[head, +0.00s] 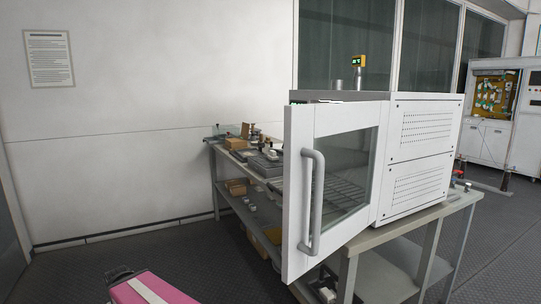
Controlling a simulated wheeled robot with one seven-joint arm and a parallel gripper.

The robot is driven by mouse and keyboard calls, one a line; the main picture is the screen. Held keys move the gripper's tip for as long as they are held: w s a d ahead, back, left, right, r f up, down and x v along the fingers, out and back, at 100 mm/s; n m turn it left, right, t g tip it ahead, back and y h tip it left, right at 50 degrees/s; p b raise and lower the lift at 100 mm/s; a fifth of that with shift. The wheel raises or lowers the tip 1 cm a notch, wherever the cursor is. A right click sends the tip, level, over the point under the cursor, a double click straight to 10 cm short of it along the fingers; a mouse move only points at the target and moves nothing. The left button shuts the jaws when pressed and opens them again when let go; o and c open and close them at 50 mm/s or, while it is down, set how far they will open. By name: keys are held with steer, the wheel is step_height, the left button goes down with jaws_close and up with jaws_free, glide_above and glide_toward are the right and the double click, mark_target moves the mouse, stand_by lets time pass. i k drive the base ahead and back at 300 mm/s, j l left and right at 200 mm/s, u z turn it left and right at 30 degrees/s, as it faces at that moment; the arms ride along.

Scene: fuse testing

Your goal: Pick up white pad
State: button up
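I cannot make out a white pad for certain in the head view. A few small pale things (249,207) lie on the lower shelf of the long table, but they are too small to identify.
A white cabinet (417,150) stands on a metal table (400,237), its glazed door (298,190) swung open toward me and hiding part of the tabletop. Small boxes and devices (262,164) crowd the far end. Dark floor (150,252) is free to the left.

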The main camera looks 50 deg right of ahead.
mark_target(273, 157)
steer(key=i+z, duration=0.1)
steer(key=z, duration=0.3)
steer(key=i+z, duration=0.1)
steer(key=z, duration=0.25)
steer(key=i+j+z, duration=0.1)
steer(key=z, duration=0.7)
steer(key=i+j+z, duration=0.25)
steer(key=k+j, duration=0.05)
steer(key=k, duration=0.05)
